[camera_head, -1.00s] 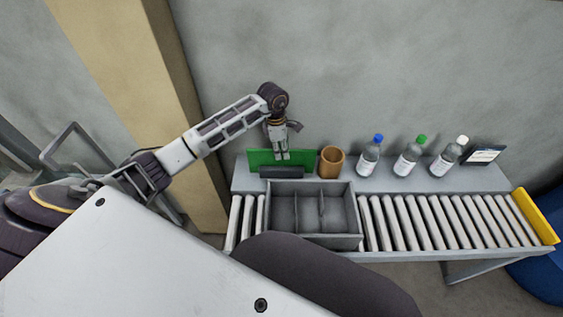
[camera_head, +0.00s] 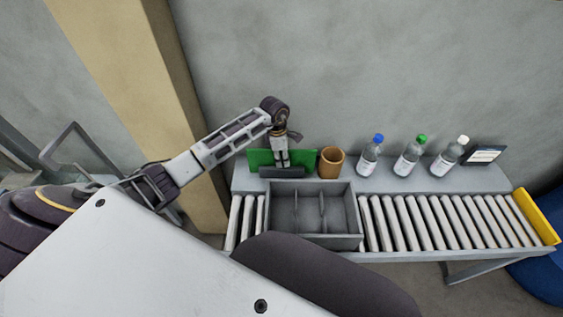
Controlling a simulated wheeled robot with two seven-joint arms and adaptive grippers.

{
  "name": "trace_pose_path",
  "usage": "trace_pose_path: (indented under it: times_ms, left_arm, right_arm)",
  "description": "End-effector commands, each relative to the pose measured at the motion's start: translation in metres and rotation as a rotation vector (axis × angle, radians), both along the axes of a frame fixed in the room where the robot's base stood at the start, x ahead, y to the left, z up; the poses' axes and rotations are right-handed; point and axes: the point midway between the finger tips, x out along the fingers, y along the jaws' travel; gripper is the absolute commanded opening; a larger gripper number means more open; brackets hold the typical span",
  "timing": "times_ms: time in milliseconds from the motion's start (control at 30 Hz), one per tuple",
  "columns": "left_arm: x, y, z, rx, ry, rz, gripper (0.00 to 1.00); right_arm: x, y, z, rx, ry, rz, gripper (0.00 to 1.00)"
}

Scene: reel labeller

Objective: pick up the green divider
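The green divider (camera_head: 257,158) is a flat upright panel in a dark holder (camera_head: 283,172) on the grey shelf behind the conveyor. My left gripper (camera_head: 283,164) points down in front of the panel's middle, its fingertips low and just above the dark holder. It overlaps the panel in this view. I cannot tell whether the fingers touch the panel or how far apart they are. My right gripper is not in view.
A grey compartment tray (camera_head: 358,220) sits on the roller conveyor (camera_head: 430,222). A brown cup (camera_head: 331,163) stands close right of the divider. Bottles with blue (camera_head: 369,158), green (camera_head: 409,158) and white (camera_head: 448,158) caps and a small sign (camera_head: 484,155) stand further right.

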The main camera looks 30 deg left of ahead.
Motion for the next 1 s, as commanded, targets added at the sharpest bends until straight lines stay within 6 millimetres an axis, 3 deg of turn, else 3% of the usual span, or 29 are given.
trace_pose_path:
  times_ms: [200,500,1000]
  left_arm:
    - [0.000,0.000,0.000,0.000,0.000,0.000,0.36]
    - [0.000,0.000,0.000,0.000,0.000,0.000,0.00]
    - [0.000,0.000,0.004,0.000,-0.001,0.000,0.00]
  right_arm:
    - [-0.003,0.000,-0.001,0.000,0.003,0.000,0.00]
    - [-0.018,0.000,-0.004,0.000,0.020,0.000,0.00]
    - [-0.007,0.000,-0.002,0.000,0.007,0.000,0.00]
